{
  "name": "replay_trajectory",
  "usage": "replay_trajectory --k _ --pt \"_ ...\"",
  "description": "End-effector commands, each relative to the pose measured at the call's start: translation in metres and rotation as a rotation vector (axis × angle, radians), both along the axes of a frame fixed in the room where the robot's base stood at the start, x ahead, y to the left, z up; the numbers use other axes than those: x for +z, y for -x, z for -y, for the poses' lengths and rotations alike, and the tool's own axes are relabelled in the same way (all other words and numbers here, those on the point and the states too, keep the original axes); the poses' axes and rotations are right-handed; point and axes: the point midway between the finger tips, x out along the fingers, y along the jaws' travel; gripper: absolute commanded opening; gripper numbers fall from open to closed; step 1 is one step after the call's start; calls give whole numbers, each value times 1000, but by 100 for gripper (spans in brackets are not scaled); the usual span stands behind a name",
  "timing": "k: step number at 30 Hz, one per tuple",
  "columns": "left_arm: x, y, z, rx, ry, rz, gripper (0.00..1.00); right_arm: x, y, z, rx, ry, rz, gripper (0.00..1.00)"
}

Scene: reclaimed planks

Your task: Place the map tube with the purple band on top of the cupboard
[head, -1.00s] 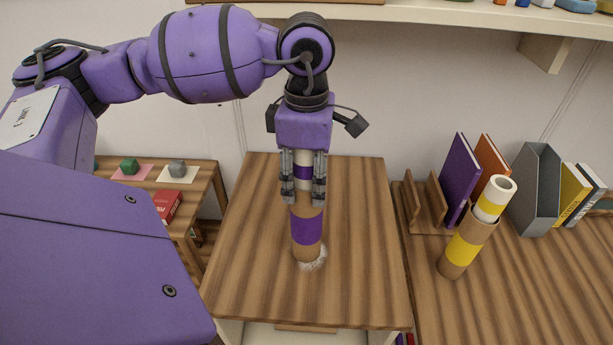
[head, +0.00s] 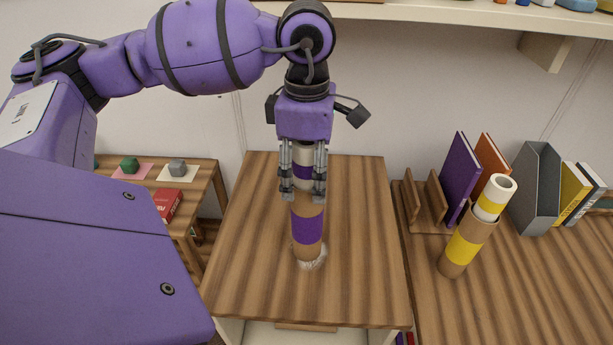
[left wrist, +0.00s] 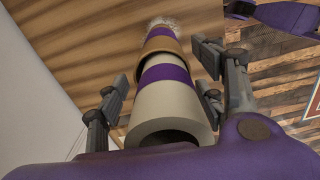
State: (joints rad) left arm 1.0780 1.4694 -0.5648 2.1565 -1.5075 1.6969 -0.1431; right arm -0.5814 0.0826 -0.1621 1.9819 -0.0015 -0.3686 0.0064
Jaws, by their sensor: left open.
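The map tube with the purple band (head: 307,230) is a brown cardboard tube standing upright on the cupboard (head: 360,285), its foot on a pale rough patch. A cream roll with its own purple band (head: 303,172) sticks out of its top; its hollow end faces the camera in the left wrist view (left wrist: 168,108). My left gripper (head: 303,193) is open and points down. Its fingers stand on both sides of the cream roll, with gaps showing in the left wrist view. My right gripper is not in view.
A yellow-banded tube with a roll (head: 467,248) leans on the right table, near a wooden rack (head: 427,205), books and a grey file holder (head: 536,190). A low table (head: 205,180) stands left. A shelf (head: 420,14) hangs above. The cupboard top around the tube is clear.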

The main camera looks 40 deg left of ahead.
Motion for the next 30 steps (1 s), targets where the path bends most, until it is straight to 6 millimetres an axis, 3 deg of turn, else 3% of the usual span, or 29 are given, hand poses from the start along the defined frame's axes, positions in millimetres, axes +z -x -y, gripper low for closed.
replay_trajectory --k 9,15,30 --pt "68 -1 0 0 1 3 63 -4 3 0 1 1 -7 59" --pt "98 0 0 0 0 0 63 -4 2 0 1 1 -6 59" --pt "107 0 0 0 -1 -3 63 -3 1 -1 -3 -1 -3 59"
